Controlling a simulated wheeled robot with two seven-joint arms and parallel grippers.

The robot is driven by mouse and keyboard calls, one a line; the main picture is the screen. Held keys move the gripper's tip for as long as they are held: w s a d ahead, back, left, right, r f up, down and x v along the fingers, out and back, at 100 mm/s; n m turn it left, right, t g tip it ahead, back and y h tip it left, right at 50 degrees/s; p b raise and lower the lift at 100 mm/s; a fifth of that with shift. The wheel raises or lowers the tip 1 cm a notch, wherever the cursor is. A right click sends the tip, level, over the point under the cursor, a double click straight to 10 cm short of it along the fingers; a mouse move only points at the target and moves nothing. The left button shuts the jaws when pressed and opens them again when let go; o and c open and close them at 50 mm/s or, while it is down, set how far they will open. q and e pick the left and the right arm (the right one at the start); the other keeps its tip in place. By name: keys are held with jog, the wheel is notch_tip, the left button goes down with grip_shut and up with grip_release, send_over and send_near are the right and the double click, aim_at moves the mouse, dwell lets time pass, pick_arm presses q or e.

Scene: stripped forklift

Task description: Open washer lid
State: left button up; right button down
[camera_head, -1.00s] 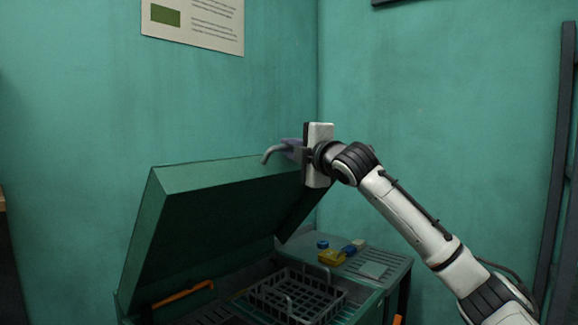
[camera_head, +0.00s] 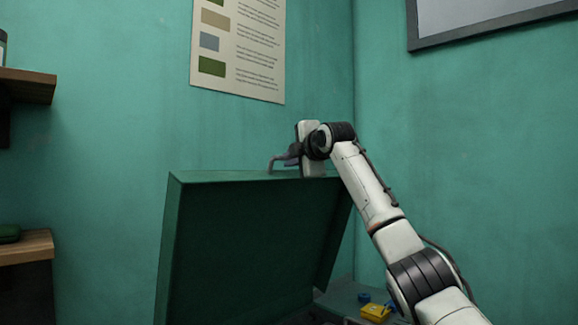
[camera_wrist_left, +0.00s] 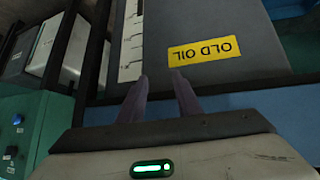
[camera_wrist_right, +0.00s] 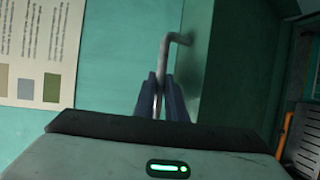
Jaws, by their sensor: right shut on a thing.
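The green washer lid (camera_head: 255,245) is tilted steeply up, its dark inner side facing me in the head view. The lid also shows at the right of centre in the right wrist view (camera_wrist_right: 228,80). A grey bent handle (camera_head: 279,160) is at its top edge. My right gripper (camera_head: 291,157) is at this handle. In the right wrist view its fingers (camera_wrist_right: 161,98) are closed around the handle bar (camera_wrist_right: 165,58). My left gripper (camera_wrist_left: 160,98) shows only in its wrist view, its fingers apart with nothing between them.
A yellow thing (camera_head: 376,312) and a blue one (camera_head: 364,297) lie on the surface right of the lid. Wooden shelves (camera_head: 28,247) are at the left. A poster (camera_head: 238,45) hangs behind.

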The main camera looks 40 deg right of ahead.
pick_arm(q)
jog(key=shift+w+a, duration=0.15)
jog(key=shift+w, duration=0.3)
pick_arm(e)
jog(key=shift+w+r, duration=0.2)
jog(key=shift+w, duration=0.3)
jog(key=shift+w+r, duration=0.15)
jog(key=shift+w, duration=0.3)
jog(key=shift+g, duration=0.3)
jog(key=shift+d, duration=0.1)
jog(key=c, duration=2.1)
grip_release()
